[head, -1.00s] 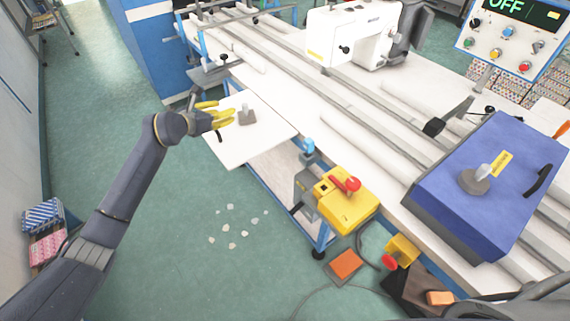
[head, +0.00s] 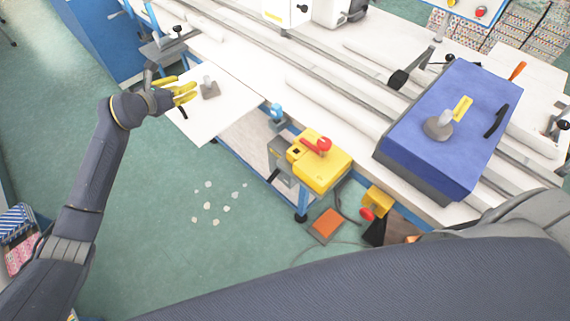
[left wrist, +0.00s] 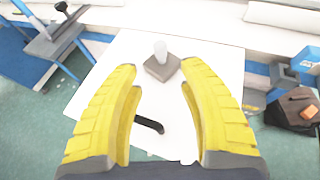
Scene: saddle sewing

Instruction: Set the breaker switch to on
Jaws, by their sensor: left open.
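The yellow breaker box (head: 325,171) with a red switch lever (head: 316,145) hangs at the front edge of the long table. The lever lies on top of the box; I cannot tell its setting. My left gripper (head: 190,92) is open and empty, over the white side leaf, far to the left of the breaker. In the left wrist view its yellow fingers (left wrist: 160,100) are spread wide with a grey block with a pale knob (left wrist: 162,64) beyond them, apart from them. My right gripper is not in view; my right arm crosses the bottom of the head view.
The blue box (head: 455,120) with a grey knob sits on the table at right. A yellow block with a red button (head: 376,201) is right of the breaker, below the table edge. An orange pedal (head: 326,223) and white scraps (head: 210,208) lie on the floor.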

